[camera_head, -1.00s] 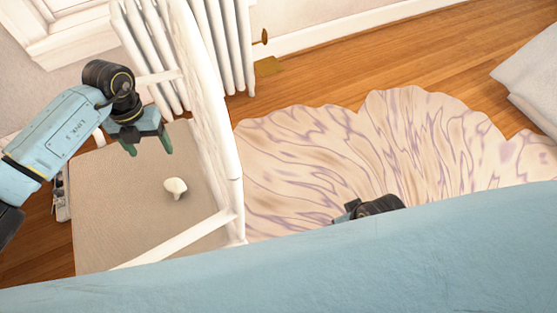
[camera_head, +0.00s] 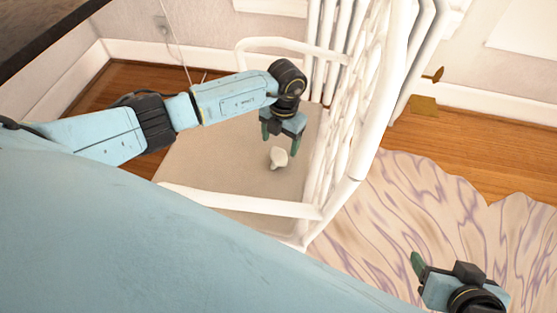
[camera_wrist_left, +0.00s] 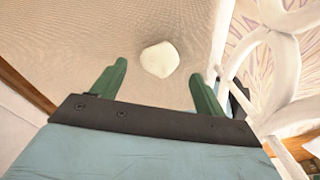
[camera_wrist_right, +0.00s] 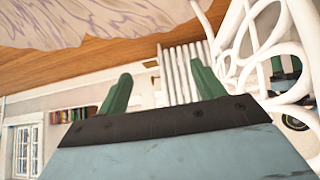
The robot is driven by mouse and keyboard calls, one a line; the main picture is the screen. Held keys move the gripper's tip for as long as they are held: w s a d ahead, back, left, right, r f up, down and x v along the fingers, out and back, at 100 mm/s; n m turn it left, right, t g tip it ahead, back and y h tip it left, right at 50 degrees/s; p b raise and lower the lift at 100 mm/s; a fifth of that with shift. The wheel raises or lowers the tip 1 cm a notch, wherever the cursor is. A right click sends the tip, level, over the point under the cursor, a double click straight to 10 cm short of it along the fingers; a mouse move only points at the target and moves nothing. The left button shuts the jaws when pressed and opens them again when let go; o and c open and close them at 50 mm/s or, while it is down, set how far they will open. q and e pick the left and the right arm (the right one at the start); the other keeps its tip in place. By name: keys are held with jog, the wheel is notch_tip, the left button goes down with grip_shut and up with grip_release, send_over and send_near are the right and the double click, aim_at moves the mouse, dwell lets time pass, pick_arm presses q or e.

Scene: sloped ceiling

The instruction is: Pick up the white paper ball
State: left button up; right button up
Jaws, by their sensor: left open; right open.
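The white paper ball (camera_head: 278,157) lies on the beige seat (camera_head: 222,160) of a white chair in the head view. My left gripper (camera_head: 281,139) is open just above and behind the ball, with its fingers pointing down. In the left wrist view the ball (camera_wrist_left: 160,60) shows beyond and between the two green fingertips (camera_wrist_left: 160,78), apart from both. My right gripper (camera_head: 417,268) is low at the right over the patterned rug, away from the chair. In the right wrist view its fingers (camera_wrist_right: 160,80) are open with nothing between them.
The chair's white back (camera_head: 365,110) rises right of my left gripper, and a white armrest (camera_head: 240,201) runs in front of the seat. A white radiator (camera_head: 332,45) stands behind. The rug (camera_head: 400,200) lies on the wooden floor at the right.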

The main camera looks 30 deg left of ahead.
aim_at(279, 153)
pick_arm(q)
jog(key=shift+s+f, duration=0.15)
jog(key=shift+f, duration=0.55)
jog(key=f+b, duration=0.1)
jog(key=f, duration=0.1)
jog(key=s+f+b, duration=0.1)
jog(key=f+b, duration=0.1)
jog(key=shift+f, duration=0.4)
pick_arm(e)
jog(key=w+a+r+t+y, duration=0.3)
jog(key=w+r+t, duration=0.4)
jog(key=r, duration=0.3)
jog(key=shift+a+r+t, duration=0.35)
jog(key=shift+a+t, duration=0.3)
jog(key=shift+t, duration=0.15)
pick_arm(q)
jog(key=c, duration=1)
